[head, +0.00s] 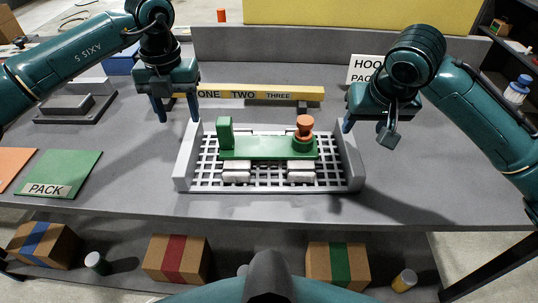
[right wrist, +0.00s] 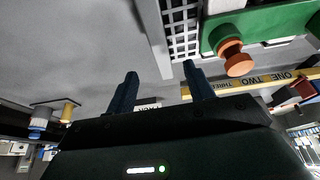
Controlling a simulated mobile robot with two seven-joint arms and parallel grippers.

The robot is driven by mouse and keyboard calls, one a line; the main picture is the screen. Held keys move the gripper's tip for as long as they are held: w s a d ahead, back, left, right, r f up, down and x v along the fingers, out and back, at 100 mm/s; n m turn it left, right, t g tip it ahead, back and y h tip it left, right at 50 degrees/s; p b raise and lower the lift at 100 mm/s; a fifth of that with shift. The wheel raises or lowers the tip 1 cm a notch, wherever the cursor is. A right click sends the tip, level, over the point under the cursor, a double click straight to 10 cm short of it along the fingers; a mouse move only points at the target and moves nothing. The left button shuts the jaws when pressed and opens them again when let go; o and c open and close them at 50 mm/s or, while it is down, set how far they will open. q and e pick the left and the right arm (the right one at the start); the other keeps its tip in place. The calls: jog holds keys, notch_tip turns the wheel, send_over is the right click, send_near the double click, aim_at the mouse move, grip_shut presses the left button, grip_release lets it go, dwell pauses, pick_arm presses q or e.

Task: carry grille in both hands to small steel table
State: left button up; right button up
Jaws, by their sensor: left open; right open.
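The grille (head: 262,180) is a light lattice between two grey end walls, lying on the grey worktable. A green fixture (head: 265,148) with an orange knob (head: 305,124) sits on it, with pale blocks below the fixture. My left gripper (head: 177,114) is open and empty, above and behind the left end wall. My right gripper (head: 368,128) is open and empty beside the right end wall. In the right wrist view its fingers (right wrist: 162,90) are apart, with the grille's lattice (right wrist: 183,30) beyond them. I cannot identify the small steel table.
A yellow bar marked ONE TWO THREE (head: 262,93) lies behind the grille. A green PACK mat (head: 62,172) is at left and a HOOK PACK sign (head: 364,68) at back right. Banded boxes (head: 176,259) sit on the shelf below. The worktable's front right is clear.

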aim_at(187, 143)
pick_arm(q)
notch_tip(187, 143, down, 11)
jog(key=shift+f, duration=0.1)
pick_arm(e)
jog(key=x, duration=1.1)
pick_arm(q)
jog(key=shift+c, duration=0.4)
pick_arm(e)
jog(key=shift+c, duration=0.4)
pick_arm(q)
grip_shut()
pick_arm(e)
grip_shut()
